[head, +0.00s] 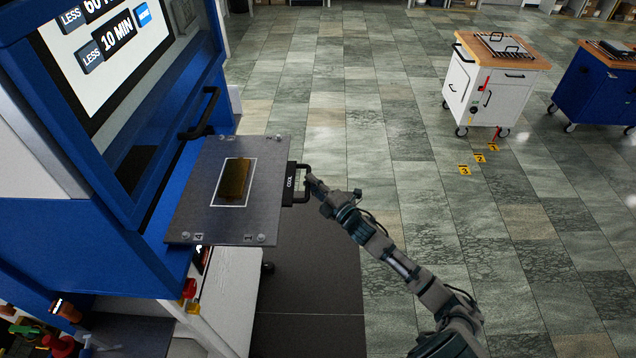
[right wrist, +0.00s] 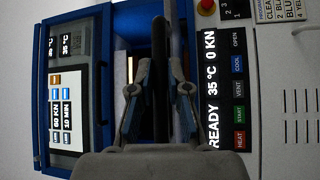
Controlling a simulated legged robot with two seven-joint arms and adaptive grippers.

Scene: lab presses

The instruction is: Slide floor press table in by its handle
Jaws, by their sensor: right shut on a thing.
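The grey press table (head: 185,205) sticks out of the blue floor press (head: 60,245) to the right, in the head view. A brownish-gold rectangular piece (head: 235,180) lies inside a white outline on it. The black table handle (head: 299,197) is on the table's right edge. My right gripper (head: 308,181) is at this handle, with the arm coming from the lower right. In the right wrist view, my right gripper (right wrist: 159,80) is shut on the dark handle bar (right wrist: 159,42), between its fingers. My left gripper is not in view.
A second black handle (head: 204,113) is on the blue press door above the table. A dark mat (head: 310,285) lies on the floor below. A white cart (head: 490,85) and a blue cart (head: 592,88) stand at the upper right.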

